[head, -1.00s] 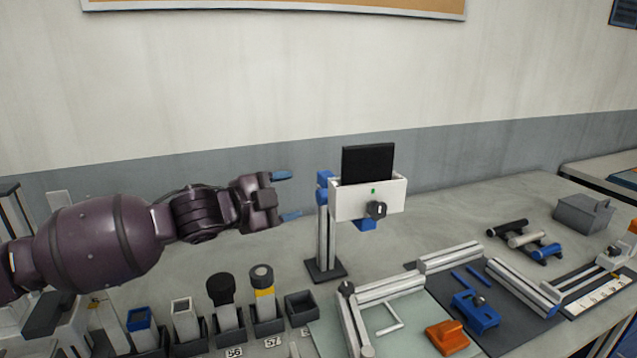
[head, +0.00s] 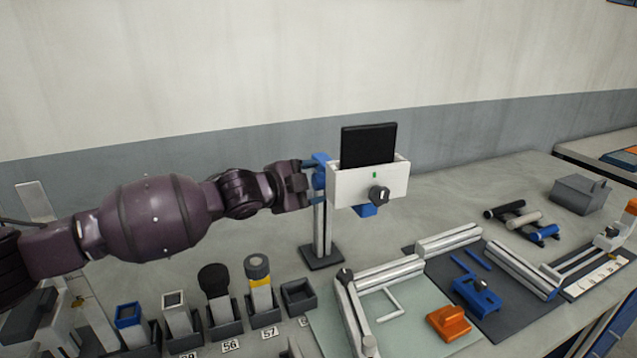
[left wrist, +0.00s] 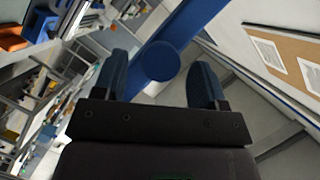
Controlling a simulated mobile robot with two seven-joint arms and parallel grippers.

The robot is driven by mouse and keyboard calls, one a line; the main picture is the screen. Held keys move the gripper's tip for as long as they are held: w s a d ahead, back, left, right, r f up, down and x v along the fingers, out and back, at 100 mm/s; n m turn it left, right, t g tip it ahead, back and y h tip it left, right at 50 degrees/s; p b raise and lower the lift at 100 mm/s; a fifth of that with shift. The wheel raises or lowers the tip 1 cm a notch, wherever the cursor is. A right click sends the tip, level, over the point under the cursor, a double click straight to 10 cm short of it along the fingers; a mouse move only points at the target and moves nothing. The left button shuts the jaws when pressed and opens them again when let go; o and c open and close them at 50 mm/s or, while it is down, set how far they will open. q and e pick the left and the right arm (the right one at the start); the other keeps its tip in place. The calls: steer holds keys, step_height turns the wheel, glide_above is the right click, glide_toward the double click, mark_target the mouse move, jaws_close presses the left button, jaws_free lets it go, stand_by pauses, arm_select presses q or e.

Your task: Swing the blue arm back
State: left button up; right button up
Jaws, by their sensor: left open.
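The blue arm (head: 321,159) shows as a small blue part at the top of a grey post (head: 322,228), just left of a white box with a dark screen. In the left wrist view the blue arm (left wrist: 190,27) runs diagonally past my fingertips, with a round blue knob (left wrist: 162,62) in front of it. My left gripper (head: 312,178) is at the blue arm, left of the white box. It is open, with its blue fingers (left wrist: 160,78) on either side of the knob. I cannot tell whether they touch it. My right gripper is out of view.
The white box (head: 366,184) carries a black screen (head: 368,144) and a dark knob (head: 379,195). Several holders with tools (head: 261,290) stand in front, below my left arm. Aluminium rails (head: 388,272) and an orange block (head: 448,322) lie to the right.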

arm_select(q)
steer(key=shift+x, duration=1.1)
steer(key=shift+c, duration=0.4)
